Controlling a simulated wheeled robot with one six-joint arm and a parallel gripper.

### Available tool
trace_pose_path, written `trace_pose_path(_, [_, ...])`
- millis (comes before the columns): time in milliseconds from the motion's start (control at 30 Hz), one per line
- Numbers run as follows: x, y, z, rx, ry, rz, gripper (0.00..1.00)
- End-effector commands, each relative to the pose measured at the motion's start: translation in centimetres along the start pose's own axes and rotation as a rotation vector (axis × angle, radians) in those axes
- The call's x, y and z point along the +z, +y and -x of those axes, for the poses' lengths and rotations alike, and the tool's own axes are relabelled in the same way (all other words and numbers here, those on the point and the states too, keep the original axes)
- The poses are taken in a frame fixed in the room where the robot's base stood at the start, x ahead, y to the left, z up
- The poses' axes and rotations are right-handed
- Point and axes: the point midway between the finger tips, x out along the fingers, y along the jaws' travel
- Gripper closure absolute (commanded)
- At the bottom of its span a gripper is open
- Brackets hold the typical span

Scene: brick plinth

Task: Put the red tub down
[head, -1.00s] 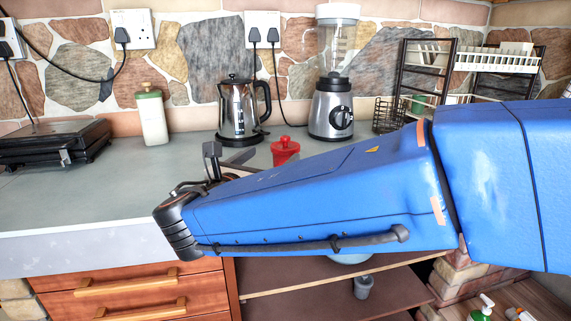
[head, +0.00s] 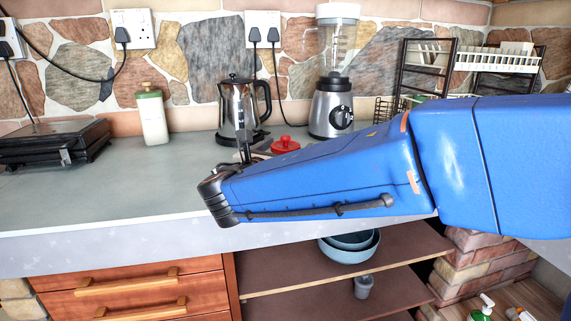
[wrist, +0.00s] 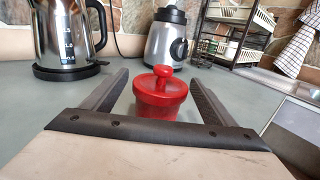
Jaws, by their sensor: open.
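The red tub (wrist: 161,97), with a round lid and a knob on top, appears upright on the grey counter (wrist: 55,112) in the wrist view. It is between the two dark fingers of my gripper (wrist: 159,80). The fingers are spread, with a gap visible on each side of the tub. The tub's lowest edge is close to the gripper's palm bar in the picture. In the head view only the tub's red lid (head: 286,144) shows clearly above my blue arm, which hides its body. One upright finger of my gripper (head: 243,146) shows left of the lid.
A steel kettle (head: 238,108) stands behind the gripper and a blender (head: 332,108) behind the tub. A dish rack (head: 425,75) is at the back right. A white bottle (head: 152,118) and a black grill (head: 55,143) are at left. The front-left counter is clear.

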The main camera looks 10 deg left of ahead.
Motion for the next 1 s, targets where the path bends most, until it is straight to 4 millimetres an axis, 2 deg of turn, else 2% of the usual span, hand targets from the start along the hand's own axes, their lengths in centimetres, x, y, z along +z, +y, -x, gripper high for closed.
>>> trace_pose_path(133, [0.0, 0.0, 0.0, 0.000, 0.000, 0.000, 0.20])
trace_pose_path(300, [0.0, 0.0, 0.1, 0.000, 0.000, 0.000, 0.61])
trace_pose_path(400, [0.0, 0.0, 0.1, 0.000, 0.000, 0.000, 0.66])
trace_pose_path(667, [0.4, 0.0, 0.1, 0.000, -0.001, 0.000, 0.67])
trace_pose_path(767, [1.5, 0.0, 0.1, 0.000, -0.002, -0.002, 0.67])
trace_pose_path(1000, [5.8, 0.0, 0.1, -0.001, -0.001, -0.003, 0.67])
